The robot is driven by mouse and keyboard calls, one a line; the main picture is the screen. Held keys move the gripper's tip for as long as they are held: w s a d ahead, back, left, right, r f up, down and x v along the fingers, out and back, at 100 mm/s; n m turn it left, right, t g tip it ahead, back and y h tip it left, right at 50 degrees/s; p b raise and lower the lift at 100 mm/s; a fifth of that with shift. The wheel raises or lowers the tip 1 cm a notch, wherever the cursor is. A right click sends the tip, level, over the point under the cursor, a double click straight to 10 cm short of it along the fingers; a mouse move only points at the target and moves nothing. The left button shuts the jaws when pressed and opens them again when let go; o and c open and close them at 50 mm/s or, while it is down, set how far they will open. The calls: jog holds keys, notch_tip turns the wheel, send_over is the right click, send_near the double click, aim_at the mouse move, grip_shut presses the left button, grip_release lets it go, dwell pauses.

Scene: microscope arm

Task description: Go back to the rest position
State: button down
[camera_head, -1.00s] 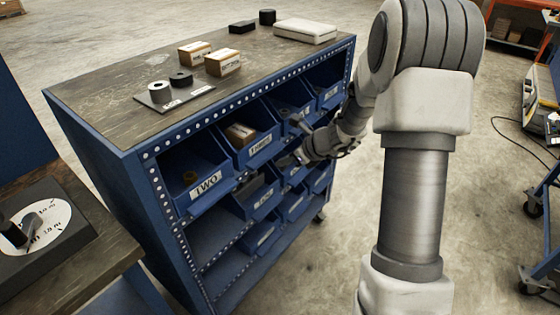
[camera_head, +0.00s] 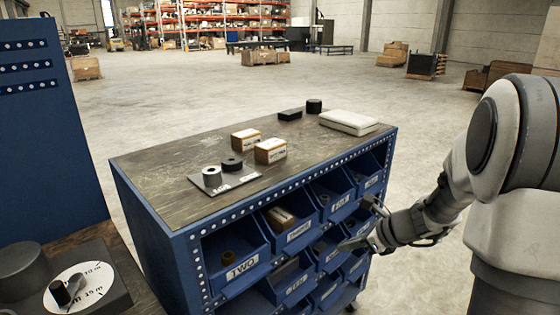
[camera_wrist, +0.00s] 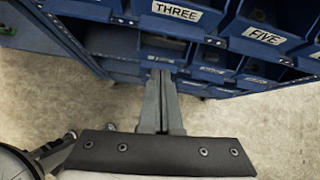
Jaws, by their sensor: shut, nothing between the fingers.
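My gripper (camera_head: 350,244) is in front of the bin rack at the right of the head view, with its arm coming in from the right edge. In the wrist view the two grey fingers (camera_wrist: 161,76) lie together, shut and empty, pointing at the blue bins. They look apart from the bins, though the exact gap is hard to tell. The THREE bin (camera_wrist: 173,12) and the FIVE bin (camera_wrist: 264,35) show ahead of the fingers.
The blue cabinet (camera_head: 165,235) holds labelled bins, including the TWO bin (camera_head: 242,268). On its top are cardboard boxes (camera_head: 270,151), a plate with cylinders (camera_head: 218,184) and a white case (camera_head: 348,122). A side table with a dial (camera_head: 80,288) stands at left. Open floor lies behind.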

jog(key=s+a+r+n+g+h+p, duration=0.1)
jog(key=s+a+r+n+p, duration=0.1)
jog(key=s+a+r+n, duration=0.45)
jog(key=s+a+r+n+g+p, duration=0.1)
jog(key=s+a+r+n+p, duration=0.2)
jog(key=s+r+n, duration=0.45)
jog(key=s+d+r+n+h+p, duration=0.2)
jog(key=s+r+n+h+p, duration=0.2)
jog(key=s+r+n, duration=0.4)
jog(key=s+n, duration=0.2)
jog(key=n, duration=0.3)
jog(key=shift+s+r+t+h, duration=0.3)
jog(key=shift+s+r+t, duration=0.05)
jog(key=shift+t, duration=0.05)
